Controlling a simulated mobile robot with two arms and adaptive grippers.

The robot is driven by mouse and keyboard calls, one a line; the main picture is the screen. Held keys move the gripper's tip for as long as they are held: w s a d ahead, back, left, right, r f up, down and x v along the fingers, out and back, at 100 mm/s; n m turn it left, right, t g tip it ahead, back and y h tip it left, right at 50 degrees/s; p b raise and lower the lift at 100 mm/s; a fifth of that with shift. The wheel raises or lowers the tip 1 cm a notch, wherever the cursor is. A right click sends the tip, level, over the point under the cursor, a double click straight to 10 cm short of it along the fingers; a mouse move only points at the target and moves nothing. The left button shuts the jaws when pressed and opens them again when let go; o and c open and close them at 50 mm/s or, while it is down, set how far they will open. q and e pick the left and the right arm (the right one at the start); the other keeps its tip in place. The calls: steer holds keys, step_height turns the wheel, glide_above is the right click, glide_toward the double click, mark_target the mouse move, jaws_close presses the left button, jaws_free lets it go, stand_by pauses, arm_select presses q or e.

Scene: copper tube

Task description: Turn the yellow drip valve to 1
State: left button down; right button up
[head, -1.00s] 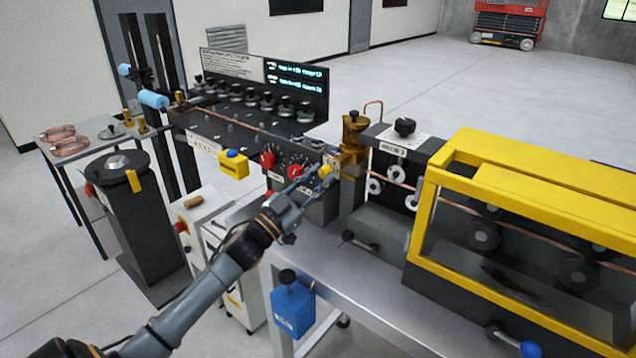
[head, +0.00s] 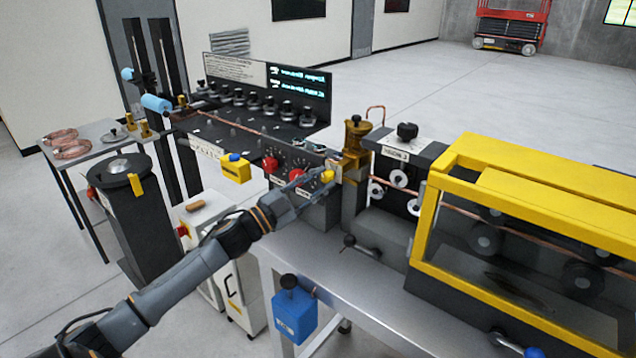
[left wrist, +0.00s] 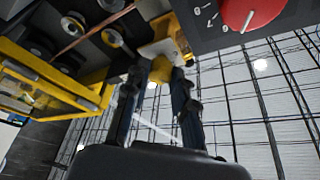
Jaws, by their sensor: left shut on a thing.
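The yellow valve knob (head: 327,175) sits at the right end of the dark control panel, just below and left of the brass drip oiler (head: 355,136). My left gripper (head: 316,180) reaches it from the lower left. In the left wrist view, the yellow knob (left wrist: 161,71) lies between the two fingertips (left wrist: 161,82), and the fingers are shut on it. The fingers partly cover the knob, and no numbers of its scale are readable. My right gripper is out of view.
Red dials (head: 296,174) sit left of the knob; one shows close by in the left wrist view (left wrist: 250,12). A yellow-framed guard (head: 425,215) stands to the right. A blue box (head: 293,312) hangs at the table's front edge. Copper tube runs along the machine.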

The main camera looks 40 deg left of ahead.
arm_select(q)
steer(key=c, duration=1.1)
jaws_free()
steer(key=v, duration=1.2)
